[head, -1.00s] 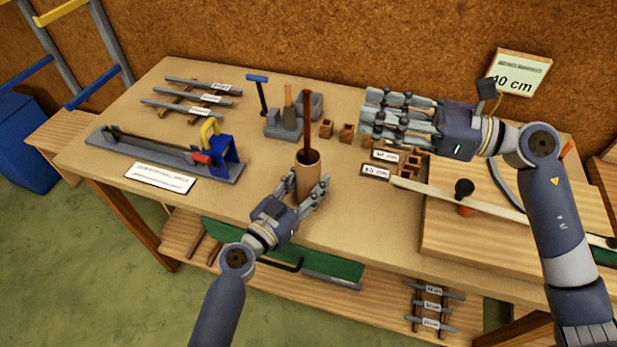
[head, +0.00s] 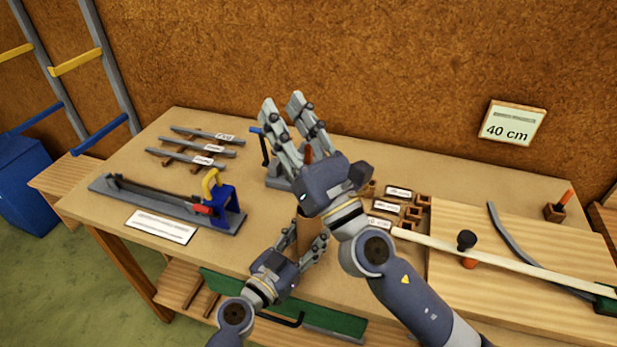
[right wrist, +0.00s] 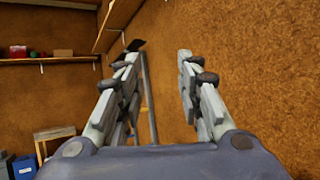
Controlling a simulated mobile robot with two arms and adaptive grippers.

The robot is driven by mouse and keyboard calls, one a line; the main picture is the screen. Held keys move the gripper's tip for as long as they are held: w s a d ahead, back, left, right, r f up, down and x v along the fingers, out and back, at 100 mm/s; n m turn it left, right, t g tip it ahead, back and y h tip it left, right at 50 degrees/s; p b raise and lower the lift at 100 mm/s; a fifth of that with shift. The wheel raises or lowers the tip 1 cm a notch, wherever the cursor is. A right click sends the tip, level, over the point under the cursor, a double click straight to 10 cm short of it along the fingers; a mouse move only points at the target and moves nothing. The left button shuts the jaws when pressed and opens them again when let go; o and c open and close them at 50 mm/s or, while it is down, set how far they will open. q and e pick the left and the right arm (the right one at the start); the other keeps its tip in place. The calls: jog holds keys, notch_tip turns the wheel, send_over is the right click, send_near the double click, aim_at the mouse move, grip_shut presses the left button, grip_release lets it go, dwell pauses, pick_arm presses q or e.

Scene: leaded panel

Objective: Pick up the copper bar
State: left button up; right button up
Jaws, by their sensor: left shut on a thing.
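A reddish-brown bar, which looks like the copper bar (head: 309,153), shows only as a short piece beside my right gripper in the head view. The rest of it is hidden behind that gripper. A tan cup (head: 308,236) on the table is mostly hidden by both arms. My left gripper (head: 311,240) is shut around the cup, low at the table's front. My right gripper (head: 283,103) is raised above the table in front of the bar, fingers pointing up in the picture. In the right wrist view its fingers (right wrist: 158,62) are apart with nothing between them.
Grey bars on a wooden rack (head: 194,150) lie at the back left. A grey fixture with a blue block (head: 226,203) stands left of the cup. Small wooden blocks (head: 412,212) and a board (head: 470,210) lie to the right. A "40 cm" sign (head: 512,124) is behind.

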jog(key=s+f+m+g+h, duration=0.3)
jog(key=s+f+m+h, duration=0.75)
jog(key=h, duration=0.95)
jog(key=shift+n, duration=0.45)
jog(key=x, duration=1.1)
jog(key=shift+w+r, duration=0.1)
jog(key=shift+w, duration=0.05)
jog(key=shift+a, duration=0.1)
grip_shut()
